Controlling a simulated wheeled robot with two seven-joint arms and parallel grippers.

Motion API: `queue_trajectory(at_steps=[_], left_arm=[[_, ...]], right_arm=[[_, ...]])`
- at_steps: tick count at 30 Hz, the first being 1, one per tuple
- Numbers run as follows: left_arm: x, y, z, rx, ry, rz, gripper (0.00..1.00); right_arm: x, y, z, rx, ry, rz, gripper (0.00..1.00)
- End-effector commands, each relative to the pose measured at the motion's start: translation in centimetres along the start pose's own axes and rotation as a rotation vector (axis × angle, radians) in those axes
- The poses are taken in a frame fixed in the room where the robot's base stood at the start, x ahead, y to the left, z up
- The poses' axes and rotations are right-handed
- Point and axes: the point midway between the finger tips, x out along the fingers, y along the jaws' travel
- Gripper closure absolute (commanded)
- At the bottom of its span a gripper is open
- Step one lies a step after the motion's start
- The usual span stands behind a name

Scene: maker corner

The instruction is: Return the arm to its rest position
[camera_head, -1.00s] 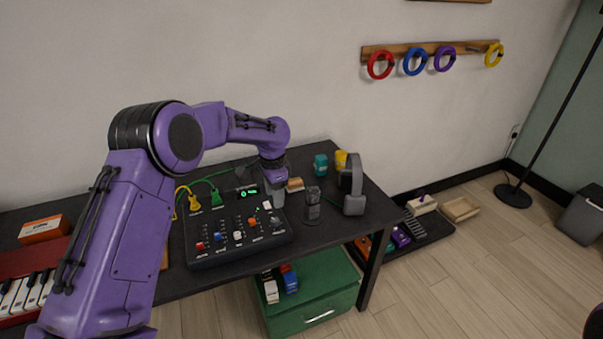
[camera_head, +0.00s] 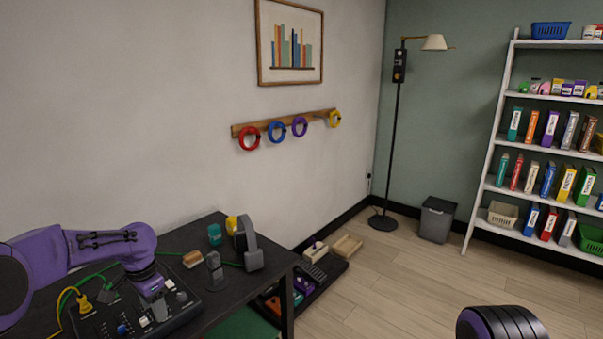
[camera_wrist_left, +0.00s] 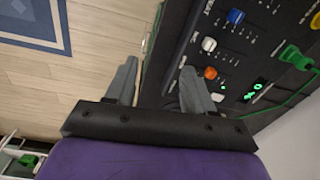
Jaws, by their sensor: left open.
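My left arm, purple with black joints, comes in from the left in the head view. My left gripper (camera_head: 158,306) points down over the black control panel (camera_head: 187,305) on the dark desk (camera_head: 226,299). In the left wrist view the two grey fingers (camera_wrist_left: 158,88) are apart with nothing between them. Beside them in that view are the panel's coloured knobs (camera_wrist_left: 208,44) and a green plug (camera_wrist_left: 292,56). My right gripper is not in view; only a dark and purple part of my body shows at the bottom right of the head view.
Headphones on a stand (camera_head: 249,244), a small grey device (camera_head: 215,268) and a teal cup (camera_head: 215,234) stand on the desk. A low black pedal board (camera_head: 324,277) lies on the floor. A lamp (camera_head: 389,140), bin (camera_head: 437,219) and shelf (camera_head: 492,164) stand beyond open floor.

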Motion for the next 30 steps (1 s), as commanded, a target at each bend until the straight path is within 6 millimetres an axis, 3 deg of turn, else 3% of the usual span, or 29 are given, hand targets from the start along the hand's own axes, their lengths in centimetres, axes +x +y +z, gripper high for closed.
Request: queue_trajectory(at_steps=[6, 14, 17, 21, 23, 26, 30], left_arm=[[0.0, -0.7, -2.0, -0.111, 0.121, -0.040, 0.47], [1.9, -0.1, -4.6, -0.303, 0.302, -0.065, 0.47], [3.5, 0.8, -5.3, -0.404, 0.381, -0.069, 0.47], [7.4, 3.2, -5.0, -0.589, 0.489, -0.071, 0.47], [9.9, 4.9, -4.0, -0.696, 0.533, -0.074, 0.47], [14.6, 8.7, 0.0, -0.894, 0.585, -0.096, 0.47], [19.5, 15.2, 9.5, -1.128, 0.589, -0.175, 0.47]], right_arm=[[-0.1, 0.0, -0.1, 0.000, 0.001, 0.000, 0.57], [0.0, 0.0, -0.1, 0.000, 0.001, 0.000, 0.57], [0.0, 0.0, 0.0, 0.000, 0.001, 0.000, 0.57], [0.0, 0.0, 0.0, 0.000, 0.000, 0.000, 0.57], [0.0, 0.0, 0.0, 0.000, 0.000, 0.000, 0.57], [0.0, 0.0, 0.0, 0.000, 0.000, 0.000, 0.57], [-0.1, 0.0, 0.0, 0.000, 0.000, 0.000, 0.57]])
